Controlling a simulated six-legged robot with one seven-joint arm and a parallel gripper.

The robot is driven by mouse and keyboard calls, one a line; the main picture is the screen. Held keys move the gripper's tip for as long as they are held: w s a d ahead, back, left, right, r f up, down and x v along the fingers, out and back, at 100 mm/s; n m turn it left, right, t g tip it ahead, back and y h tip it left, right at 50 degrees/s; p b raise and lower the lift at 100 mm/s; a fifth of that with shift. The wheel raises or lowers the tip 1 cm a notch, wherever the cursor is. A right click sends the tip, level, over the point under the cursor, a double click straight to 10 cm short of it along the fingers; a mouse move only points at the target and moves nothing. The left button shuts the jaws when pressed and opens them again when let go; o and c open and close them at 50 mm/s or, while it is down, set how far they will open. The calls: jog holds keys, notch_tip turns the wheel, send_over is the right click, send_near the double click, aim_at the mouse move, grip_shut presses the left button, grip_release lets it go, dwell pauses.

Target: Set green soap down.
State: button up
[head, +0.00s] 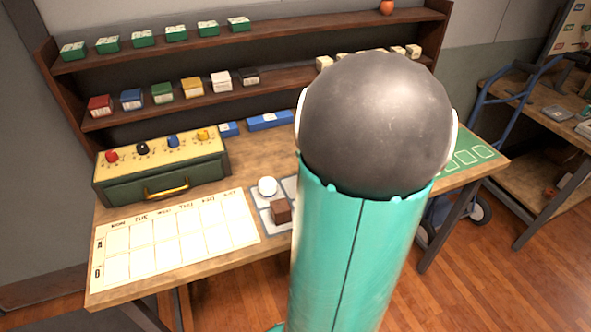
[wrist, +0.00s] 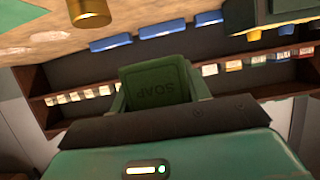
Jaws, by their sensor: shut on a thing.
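In the head view my teal and grey arm hides the gripper, the soap and the middle of the table.
A green marked mat (head: 462,160) lies at right. Shelves (head: 270,80) with small boxes stand behind. A brass cylinder (wrist: 90,12) shows near the gripper.

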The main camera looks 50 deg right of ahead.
jog(key=w+f, duration=0.2)
jog(key=f, duration=0.1)
jog(key=w+f, duration=0.3)
jog(key=shift+w+d, duration=0.1)
jog(key=shift+w, duration=0.1)
jog(key=shift+w+f, duration=0.1)
jog(key=shift+f, duration=1.55)
jog(key=shift+f, duration=0.15)
jog(key=shift+f, duration=0.35)
jog(key=shift+f, duration=0.1)
